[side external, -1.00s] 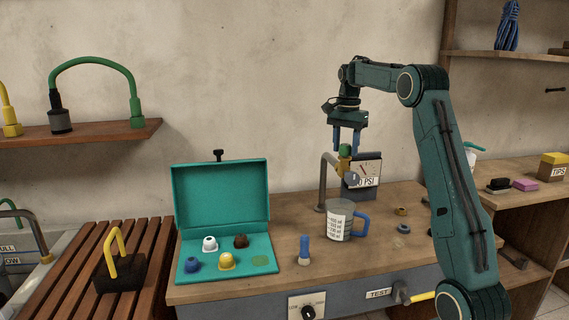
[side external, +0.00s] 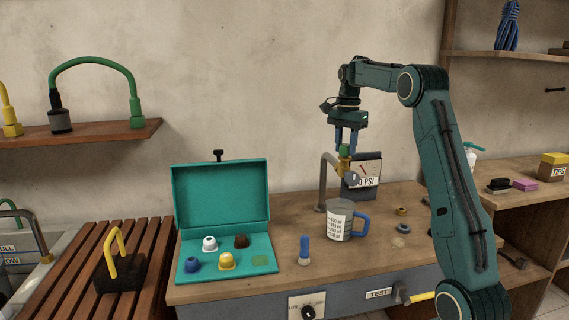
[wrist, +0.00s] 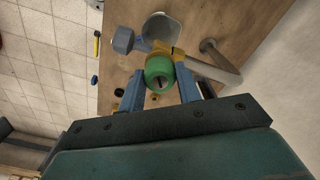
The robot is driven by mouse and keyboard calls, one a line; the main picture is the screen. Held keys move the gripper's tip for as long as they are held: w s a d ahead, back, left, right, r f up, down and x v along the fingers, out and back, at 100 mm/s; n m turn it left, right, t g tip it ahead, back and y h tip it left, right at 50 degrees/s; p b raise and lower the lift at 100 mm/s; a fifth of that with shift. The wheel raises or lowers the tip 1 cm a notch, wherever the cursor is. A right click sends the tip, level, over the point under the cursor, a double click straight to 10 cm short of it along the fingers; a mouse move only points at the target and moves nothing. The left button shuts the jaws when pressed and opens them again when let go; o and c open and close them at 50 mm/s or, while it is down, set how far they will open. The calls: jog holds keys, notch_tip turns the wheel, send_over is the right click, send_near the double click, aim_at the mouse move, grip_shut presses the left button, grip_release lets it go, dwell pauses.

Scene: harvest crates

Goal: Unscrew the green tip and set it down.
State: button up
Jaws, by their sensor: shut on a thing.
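The green tip (side external: 345,149) sits on top of the yellow nozzle fitting (side external: 343,167) at the end of the bent pipe. It also shows in the wrist view (wrist: 159,68), a round green cap with a dark slot opening. My gripper (side external: 346,150) points straight down over it, and its blue fingers are shut on the tip from both sides. The teal case (side external: 221,196) stands open at left, with white, brown, blue and yellow tips in it. A bare green spot (side external: 261,261) lies at its front right.
A measuring jug (side external: 340,221) with a blue handle stands below the nozzle. A gauge (side external: 366,171) is close behind the fitting. A blue peg (side external: 304,250) stands on the bench front.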

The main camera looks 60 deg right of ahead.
jog(key=shift+n, duration=0.8)
jog(key=shift+n, duration=0.8)
jog(key=shift+n, duration=0.6)
jog(key=shift+n, duration=0.5)
jog(key=shift+r, duration=0.1)
jog(key=shift+r, duration=0.15)
